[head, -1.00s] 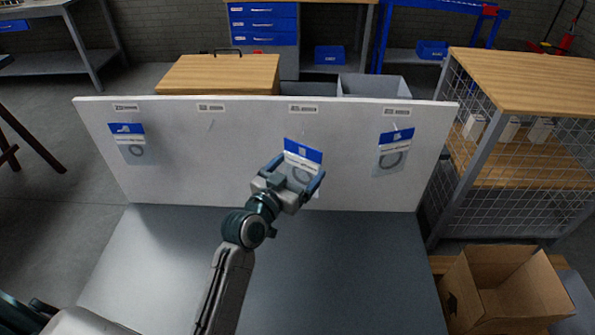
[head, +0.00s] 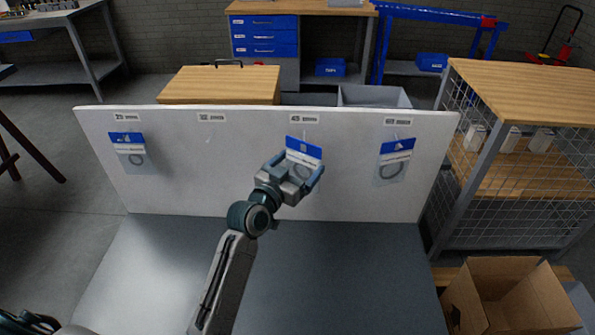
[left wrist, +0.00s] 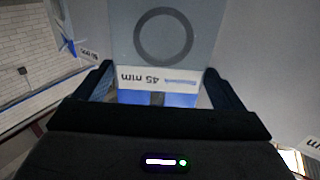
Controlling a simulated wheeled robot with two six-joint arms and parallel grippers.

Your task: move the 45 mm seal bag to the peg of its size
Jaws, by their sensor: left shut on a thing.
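The 45 mm seal bag (head: 304,149) has a blue header, a white strip and a clear pouch with a dark ring. In the left wrist view its strip reads "45 mm" (left wrist: 158,79), upside down, with the ring (left wrist: 163,34) above. My left gripper (head: 299,169) is shut on the bag in front of the white board (head: 250,185). The bag's header is just below the 45 mm label (head: 303,119). The peg there is mostly hidden, and I cannot tell whether the bag is on it. My right gripper is not in view.
Other seal bags hang under the far left label (head: 130,152) and the far right label (head: 394,160). The second label from the left (head: 211,118) has no bag under it. A wire-sided shelf (head: 500,170) and an open cardboard box (head: 505,300) stand at the right.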

